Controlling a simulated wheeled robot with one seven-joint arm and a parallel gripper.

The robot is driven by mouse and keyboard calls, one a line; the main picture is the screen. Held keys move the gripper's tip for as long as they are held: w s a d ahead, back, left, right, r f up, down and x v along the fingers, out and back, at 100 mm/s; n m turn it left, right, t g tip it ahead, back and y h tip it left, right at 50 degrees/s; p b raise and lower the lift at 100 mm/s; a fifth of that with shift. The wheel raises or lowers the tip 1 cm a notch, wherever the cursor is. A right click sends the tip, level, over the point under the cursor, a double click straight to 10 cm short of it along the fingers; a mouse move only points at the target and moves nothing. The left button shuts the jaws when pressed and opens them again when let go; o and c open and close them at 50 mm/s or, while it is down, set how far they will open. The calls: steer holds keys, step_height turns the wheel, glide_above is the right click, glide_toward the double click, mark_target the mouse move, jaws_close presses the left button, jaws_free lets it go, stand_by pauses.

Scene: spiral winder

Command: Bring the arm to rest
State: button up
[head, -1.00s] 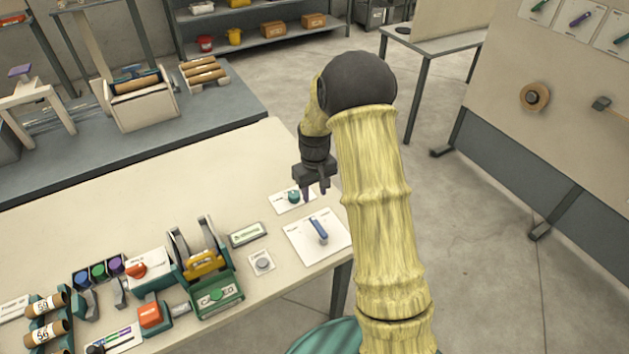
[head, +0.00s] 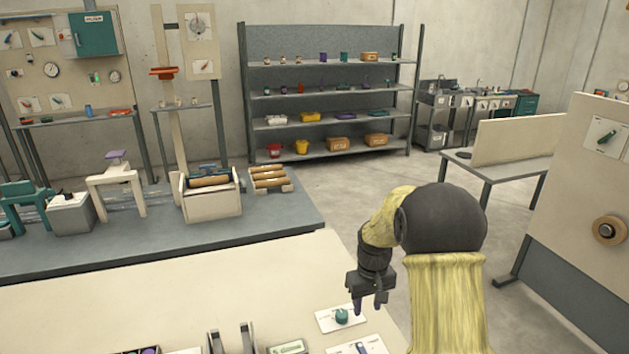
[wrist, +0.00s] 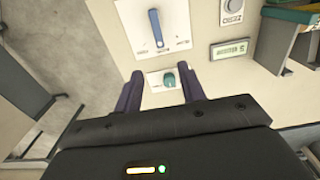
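My gripper (head: 371,304) hangs fingers-down from my folded yellow arm, at the right end of the cream table. In the wrist view my gripper (wrist: 160,90) has its two purple fingers spread apart with nothing between them. A teal knob on a small white plate (head: 341,316) lies on the table just left of the gripper; this teal knob (wrist: 170,80) shows beyond and between the fingers in the wrist view. A blue lever (wrist: 155,27) on a white plate is beyond it. No finger visibly touches either control.
A cream table (head: 200,290) with controls along its front edge lies below. A grey bench (head: 150,235) with machines stands behind it. A shelf unit (head: 325,150) is at the back. A panel (head: 580,180) stands at right, with clear floor between.

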steer(key=s+r+m+t, duration=0.1)
steer(key=s+r, duration=0.1)
steer(key=s, duration=0.8)
steer(key=s+a+r+m+t, duration=0.1)
steer(key=s+r, duration=0.2)
steer(key=s, duration=0.7)
steer(key=shift+s+a+r+m+t, duration=0.15)
steer(key=shift+s+a+m+t, duration=0.15)
steer(key=shift+s+m, duration=0.1)
